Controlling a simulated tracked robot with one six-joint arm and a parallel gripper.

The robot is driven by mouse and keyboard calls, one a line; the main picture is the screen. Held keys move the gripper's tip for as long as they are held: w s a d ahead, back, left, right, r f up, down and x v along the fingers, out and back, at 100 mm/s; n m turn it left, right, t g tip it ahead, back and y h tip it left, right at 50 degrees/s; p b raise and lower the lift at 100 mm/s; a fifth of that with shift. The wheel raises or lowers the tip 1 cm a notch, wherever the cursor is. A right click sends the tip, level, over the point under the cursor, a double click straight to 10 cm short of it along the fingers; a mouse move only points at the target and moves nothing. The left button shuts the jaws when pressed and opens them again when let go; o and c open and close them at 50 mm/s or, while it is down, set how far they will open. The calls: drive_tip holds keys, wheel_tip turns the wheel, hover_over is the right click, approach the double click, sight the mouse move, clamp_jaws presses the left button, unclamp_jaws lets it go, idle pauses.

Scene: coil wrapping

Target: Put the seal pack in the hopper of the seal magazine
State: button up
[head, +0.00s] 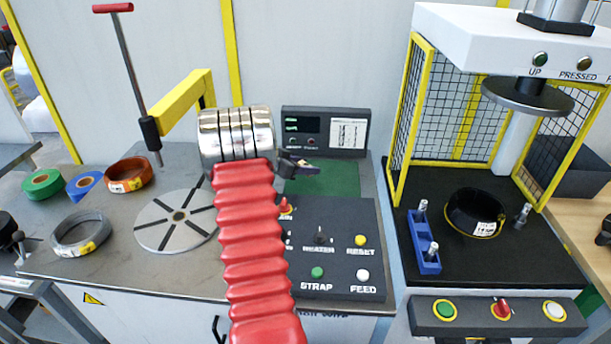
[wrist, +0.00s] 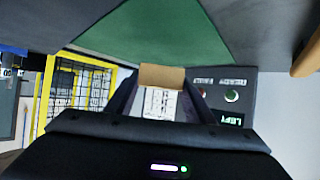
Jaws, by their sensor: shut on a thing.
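My gripper (head: 300,164) is shut on the seal pack, a small tan block (wrist: 162,77) that shows between the dark fingertips in the wrist view. In the head view my gripper is above the green mat (head: 318,182), in front of the display box (head: 325,133), and the pack is mostly hidden by the fingers. The pack appears held above the surface, apart from the mat and the box. I cannot make out the seal magazine or its hopper for certain in either view; my red-sleeved arm covers part of the table.
A control panel (head: 335,262) with buttons lies in front of the mat. A slotted disc (head: 175,222) and several strap rolls, one orange (head: 130,174), are on the left. A caged press (head: 515,92) with a black ring (head: 474,214) stands at right.

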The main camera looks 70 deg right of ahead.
sight(305, 181)
drive_tip(key=shift+f, duration=1.9)
drive_tip(key=o, duration=1.1)
drive_tip(key=shift+f, duration=0.1)
drive_tip(key=shift+o, duration=0.2)
drive_tip(key=v, duration=1.2)
drive_tip(key=shift+w, duration=0.1)
drive_tip(key=shift+c, duration=0.7)
